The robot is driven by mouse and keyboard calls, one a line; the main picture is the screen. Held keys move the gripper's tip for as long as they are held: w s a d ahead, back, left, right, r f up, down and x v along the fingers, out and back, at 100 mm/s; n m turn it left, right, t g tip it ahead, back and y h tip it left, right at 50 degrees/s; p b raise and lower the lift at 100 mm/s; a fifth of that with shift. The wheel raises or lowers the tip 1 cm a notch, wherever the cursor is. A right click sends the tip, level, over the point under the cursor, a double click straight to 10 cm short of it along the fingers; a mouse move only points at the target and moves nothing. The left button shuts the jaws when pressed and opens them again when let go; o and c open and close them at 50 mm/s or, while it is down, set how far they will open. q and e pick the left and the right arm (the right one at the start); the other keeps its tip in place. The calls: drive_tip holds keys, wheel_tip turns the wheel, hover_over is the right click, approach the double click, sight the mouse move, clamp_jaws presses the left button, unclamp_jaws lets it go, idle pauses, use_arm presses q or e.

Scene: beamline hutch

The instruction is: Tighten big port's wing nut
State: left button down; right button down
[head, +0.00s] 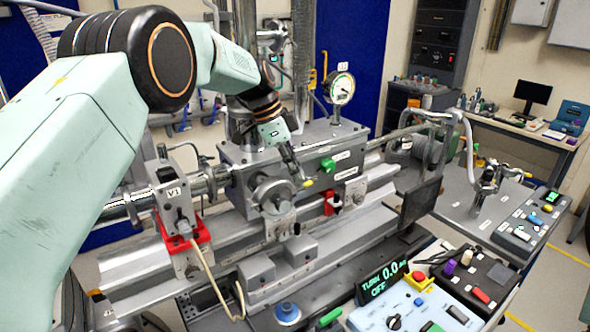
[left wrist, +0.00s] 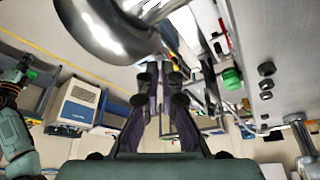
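My left gripper (head: 293,168) comes down from the upper left to the right of the round grey flange of the big port (head: 273,197). In the left wrist view, its two dark fingers (left wrist: 161,76) converge, with their tips close together and nothing clearly between them. A small yellow-tipped part (head: 308,183) shows just past the fingertips; I cannot tell if they touch it. I cannot make out the wing nut for certain. A large shiny metal ring (left wrist: 105,28) fills the upper left of the left wrist view.
A green knob (head: 328,165) sits on the chamber front; a red-bracketed valve marked V1 (head: 176,205) stands at left. A dial gauge (head: 342,90) rises behind. A dark display reading "TURN 0.0 OFF" (head: 383,281) and control boxes (head: 400,312) are at front right.

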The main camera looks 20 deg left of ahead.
use_arm(q)
drive_tip(key=c, duration=2)
unclamp_jaws()
drive_tip(key=shift+r, duration=0.1)
drive_tip(key=shift+o, duration=0.8)
drive_tip(key=v, duration=1.2)
drive_tip(key=shift+s, duration=0.1)
